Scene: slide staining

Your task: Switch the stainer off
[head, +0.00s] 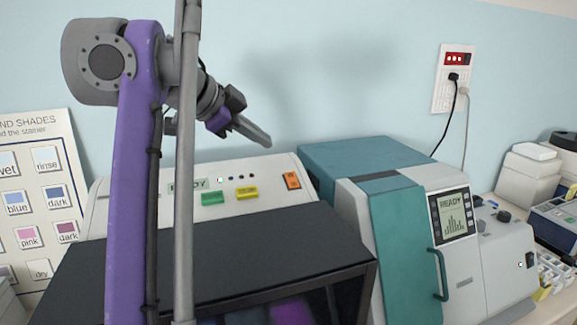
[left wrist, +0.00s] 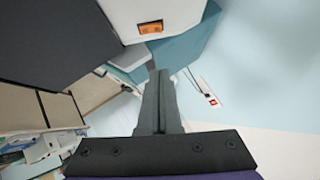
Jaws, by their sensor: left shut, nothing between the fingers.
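The stainer's white sloping panel (head: 270,167) stands behind a black-topped housing (head: 270,240). It carries a READY display (head: 188,184), a green button (head: 213,198), a yellow button (head: 247,193) and an orange rocker switch (head: 291,181) at its right end. The switch also shows in the left wrist view (left wrist: 150,27). My left gripper (head: 266,141) is shut and empty, in the air above the panel, up and left of the switch and apart from it. Its closed fingers (left wrist: 159,76) point toward the teal machine in the wrist view. My right gripper is out of view.
A teal and white machine (head: 403,250) with a READY screen (head: 452,214) stands close on the right. A wall outlet with red display (head: 454,60) has cables hanging from it. A shades chart (head: 40,200) stands at left. Air above the panel is free.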

